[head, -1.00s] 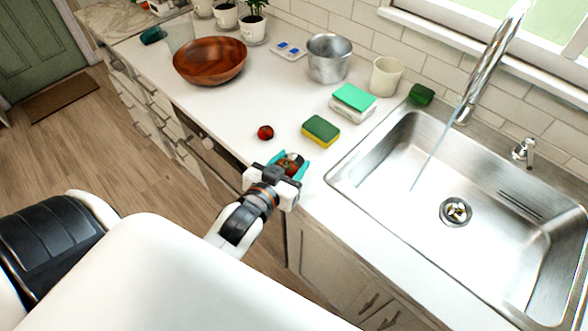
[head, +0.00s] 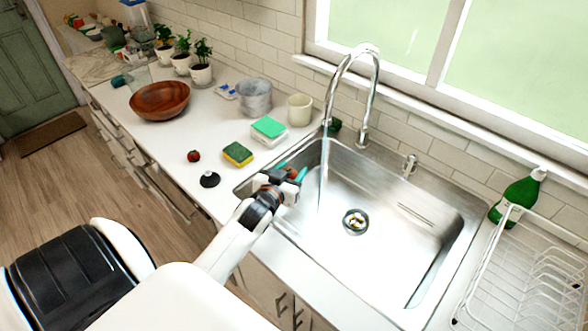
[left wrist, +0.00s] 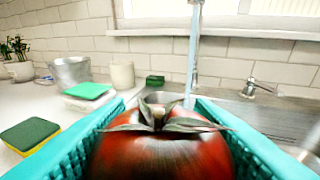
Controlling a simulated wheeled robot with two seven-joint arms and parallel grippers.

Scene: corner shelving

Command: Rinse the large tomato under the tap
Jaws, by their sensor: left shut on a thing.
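The large tomato (left wrist: 160,158) is red with green leaves on top and fills the lower middle of the left wrist view. My left gripper (head: 292,174) has its teal fingers shut on it, over the left part of the sink (head: 300,225). In the head view the tomato is mostly hidden by the gripper. The tap (head: 362,95) arches over the sink, and a stream of water (head: 322,175) falls from it, to the right of the gripper. In the left wrist view the stream (left wrist: 193,50) runs down behind the tomato. I cannot tell whether it touches it. My right gripper is not in view.
A small tomato (head: 193,156), a black round item (head: 210,180), a yellow-green sponge (head: 238,153) and a teal-topped sponge stack (head: 269,130) lie left of the sink. A wooden bowl (head: 160,103) stands farther left. A dish rack (head: 530,275) and green bottle (head: 518,195) are right.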

